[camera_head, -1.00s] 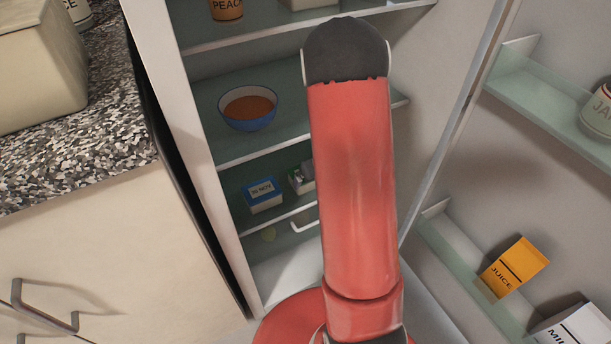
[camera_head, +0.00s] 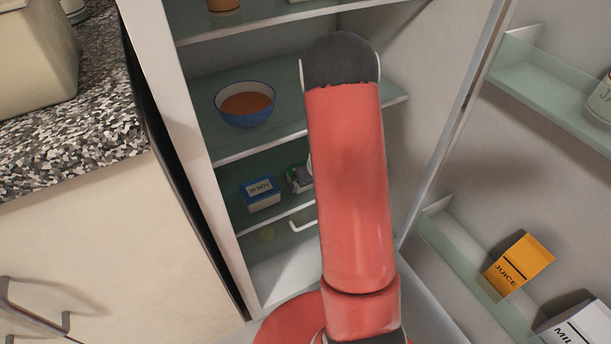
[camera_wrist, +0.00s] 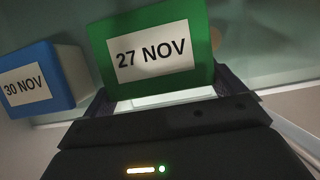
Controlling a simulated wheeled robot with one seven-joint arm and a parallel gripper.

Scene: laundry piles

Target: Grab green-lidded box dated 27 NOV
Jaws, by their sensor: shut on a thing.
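The green-lidded box (camera_wrist: 155,80) shows its green lid with a white "27 NOV" label in the wrist view, straight ahead and between the fingers. My gripper (camera_wrist: 165,98) is shut on it. In the head view only a small part of the green box (camera_head: 296,178) shows beside my red arm, on or just above a lower fridge shelf; whether it touches the shelf I cannot tell. The arm hides most of my gripper there. A blue-lidded box (camera_wrist: 30,82) labelled "30 NOV" stands close on the left; it also shows in the head view (camera_head: 261,200).
A blue bowl (camera_head: 245,106) of orange-brown food sits on the shelf above. The open fridge door on the right holds a juice carton (camera_head: 519,266) and a milk carton (camera_head: 577,328). A speckled counter (camera_head: 85,130) is at left.

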